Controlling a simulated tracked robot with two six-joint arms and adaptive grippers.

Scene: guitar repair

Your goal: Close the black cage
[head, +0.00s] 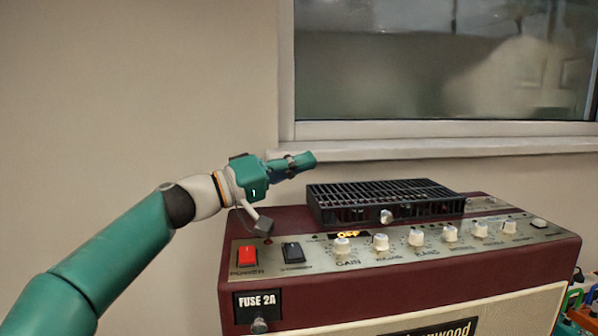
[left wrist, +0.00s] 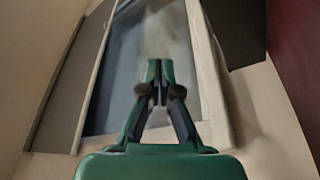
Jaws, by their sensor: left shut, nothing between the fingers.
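The black cage (head: 385,197) sits on top of a dark red amplifier (head: 250,260). Its slatted top lies flat over its sides, and a round silver knob (head: 386,216) shows on its front. What is inside the cage cannot be made out. My left gripper (head: 310,158) is shut and empty. It is in the air to the left of the cage and a little above it, pointing right, apart from it. My right gripper is not in view.
The amplifier's front panel has a red power switch (head: 247,256), a black standby switch (head: 293,252) and a row of white knobs (head: 416,237). A window (head: 440,75) with a white sill (head: 430,146) is behind. Coloured items (head: 578,300) stand at the lower right.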

